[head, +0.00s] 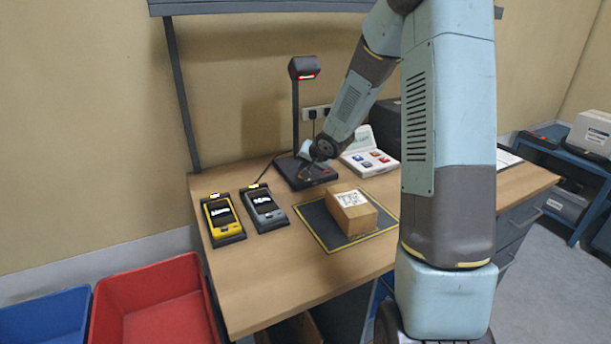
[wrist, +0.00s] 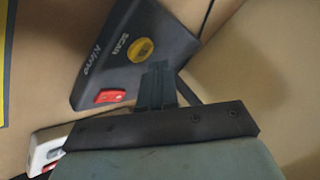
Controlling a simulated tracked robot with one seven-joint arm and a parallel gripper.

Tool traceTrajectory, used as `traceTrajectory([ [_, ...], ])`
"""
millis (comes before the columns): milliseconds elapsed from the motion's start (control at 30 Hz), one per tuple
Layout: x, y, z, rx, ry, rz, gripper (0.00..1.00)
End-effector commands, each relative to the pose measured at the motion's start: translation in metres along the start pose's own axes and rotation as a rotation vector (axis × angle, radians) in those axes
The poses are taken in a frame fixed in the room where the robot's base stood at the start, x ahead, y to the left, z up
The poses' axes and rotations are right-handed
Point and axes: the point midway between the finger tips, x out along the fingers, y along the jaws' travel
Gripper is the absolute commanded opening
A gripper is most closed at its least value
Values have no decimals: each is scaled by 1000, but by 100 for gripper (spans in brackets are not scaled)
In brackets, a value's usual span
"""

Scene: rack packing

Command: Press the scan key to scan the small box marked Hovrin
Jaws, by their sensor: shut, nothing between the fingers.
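A small brown box (head: 357,219) with a white printed label sits on the dark mat (head: 330,236) with a yellow border; its name is too small to read. Behind it is the black scanner stand (head: 296,120), its head showing a red light. Its base shows in the wrist view (wrist: 115,65), with the word SCAN, a round yellow key (wrist: 140,50) and a red switch (wrist: 110,97). My gripper (wrist: 157,68) is shut and empty over the base, fingertips beside the yellow key. I cannot tell whether they touch it. In the head view my gripper (head: 312,170) partly hides the base.
A yellow handheld device (head: 222,216) and a grey one (head: 264,208) lie at the bench's left. A white panel with coloured keys (head: 370,162) stands right of the scanner. Red (head: 150,300) and blue (head: 45,317) bins are on the floor. The bench's front left is clear.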

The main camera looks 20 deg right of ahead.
Motion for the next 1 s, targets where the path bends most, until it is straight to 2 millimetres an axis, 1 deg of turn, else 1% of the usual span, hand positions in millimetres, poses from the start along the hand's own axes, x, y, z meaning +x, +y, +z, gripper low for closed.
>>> traceTrajectory([
  [433,3,4,5,0,-1,0,0],
  [1000,5,5,6,0,0,0,0],
])
